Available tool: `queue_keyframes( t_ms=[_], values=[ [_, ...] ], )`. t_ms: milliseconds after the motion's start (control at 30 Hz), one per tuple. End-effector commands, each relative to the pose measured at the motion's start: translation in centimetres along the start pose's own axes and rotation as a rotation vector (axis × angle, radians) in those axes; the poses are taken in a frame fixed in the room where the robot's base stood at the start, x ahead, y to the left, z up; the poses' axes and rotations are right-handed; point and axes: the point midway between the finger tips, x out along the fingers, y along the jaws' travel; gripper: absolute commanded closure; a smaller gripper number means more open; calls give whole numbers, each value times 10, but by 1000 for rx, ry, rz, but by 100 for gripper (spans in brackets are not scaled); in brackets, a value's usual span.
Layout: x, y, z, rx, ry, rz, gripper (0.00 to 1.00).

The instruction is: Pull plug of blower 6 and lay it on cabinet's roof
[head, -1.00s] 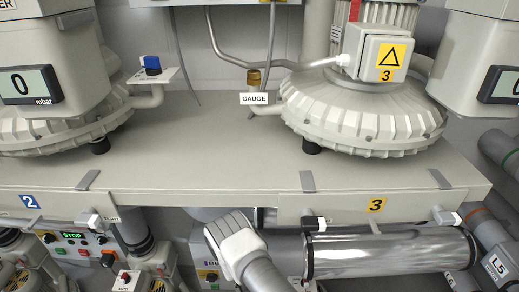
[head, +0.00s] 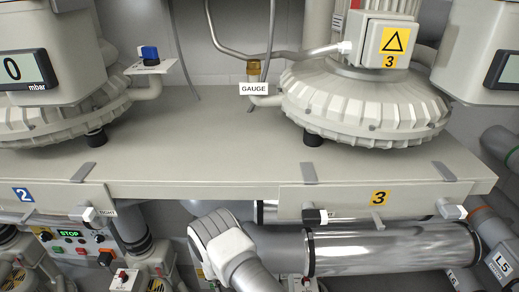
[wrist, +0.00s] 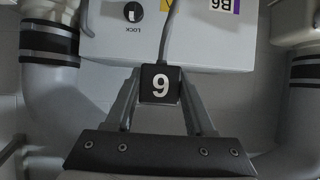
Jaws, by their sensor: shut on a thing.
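In the wrist view, my gripper (wrist: 160,103) is shut on a small black plug (wrist: 160,84), one finger on each side. The plug bears a white digit, a 6 or a 9 depending on which way up it is. A grey cable (wrist: 167,35) runs up from it across a light grey cabinet (wrist: 205,48). The cabinet has a black LOCK knob (wrist: 133,12) and an upside-down B6 label (wrist: 222,5). I cannot tell whether the plug still touches a socket. In the head view my forearm shows at bottom centre; my gripper is hidden there.
Grey pipes with black bands flank the cabinet, left (wrist: 48,45) and right (wrist: 305,70). In the head view a wide bench (head: 230,160) carries blower 3 (head: 365,105) and a GAUGE sign (head: 254,88). A shiny metal cylinder (head: 390,248) lies under it, right of my arm.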

Motion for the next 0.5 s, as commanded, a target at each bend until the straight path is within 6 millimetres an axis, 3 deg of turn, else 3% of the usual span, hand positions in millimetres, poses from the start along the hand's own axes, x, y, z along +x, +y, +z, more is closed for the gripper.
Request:
queue_keyframes(
  t_ms=[500],
  values=[
    [0,-32,1,0,0,-2,100]
  ],
)
